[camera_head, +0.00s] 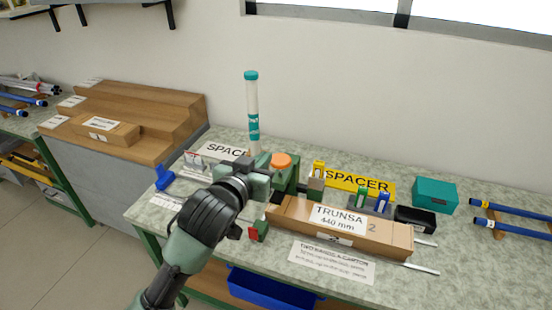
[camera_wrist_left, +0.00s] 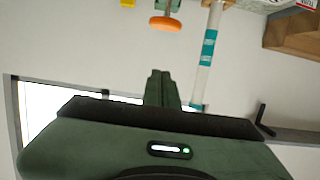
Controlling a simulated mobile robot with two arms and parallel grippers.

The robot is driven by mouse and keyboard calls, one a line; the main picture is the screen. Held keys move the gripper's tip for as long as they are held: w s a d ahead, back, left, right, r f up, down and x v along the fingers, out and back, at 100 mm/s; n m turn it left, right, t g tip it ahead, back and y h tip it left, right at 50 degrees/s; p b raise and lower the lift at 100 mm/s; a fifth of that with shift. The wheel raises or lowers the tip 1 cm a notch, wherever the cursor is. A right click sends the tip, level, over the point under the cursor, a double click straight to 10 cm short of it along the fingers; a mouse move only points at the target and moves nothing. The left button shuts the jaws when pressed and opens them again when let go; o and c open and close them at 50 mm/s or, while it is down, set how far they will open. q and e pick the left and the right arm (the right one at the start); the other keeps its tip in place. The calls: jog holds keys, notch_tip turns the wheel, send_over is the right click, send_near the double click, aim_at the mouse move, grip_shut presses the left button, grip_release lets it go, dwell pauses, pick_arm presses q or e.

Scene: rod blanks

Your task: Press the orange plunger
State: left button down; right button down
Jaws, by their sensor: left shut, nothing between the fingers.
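The orange plunger (camera_head: 282,160) is a round knob on top of a green fixture (camera_head: 286,178) on the bench. It also shows near the top of the left wrist view (camera_wrist_left: 165,24). My left gripper (camera_head: 262,166) is shut and empty, just left of the plunger in the head view. In the left wrist view the closed fingers (camera_wrist_left: 161,88) are apart from the plunger, with a visible gap. The lower part of the fixture is partly hidden by my left arm. My right gripper is not in view.
A clear tube with teal bands (camera_head: 252,110) stands upright behind my left gripper. Right of the fixture are a yellow SPACER sign (camera_head: 362,185), a TRUNSA carton (camera_head: 375,238), a black box (camera_head: 415,218) and a teal box (camera_head: 434,195). A blue piece (camera_head: 164,178) lies left.

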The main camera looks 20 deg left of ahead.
pick_arm(q)
jog(key=shift+w+f, duration=0.1)
jog(key=p, duration=0.2)
send_over(278, 164)
jog(key=shift+s+f, duration=0.15)
jog(key=shift+f, duration=0.4)
jog(key=shift+s+f, duration=0.15)
jog(key=shift+f, duration=0.4)
jog(key=f, duration=0.3)
jog(key=shift+w+f+p, duration=0.15)
jog(key=shift+w+p, duration=0.2)
jog(key=shift+p, duration=0.05)
jog(key=shift+s+f, duration=0.1)
jog(key=shift+f, duration=0.4)
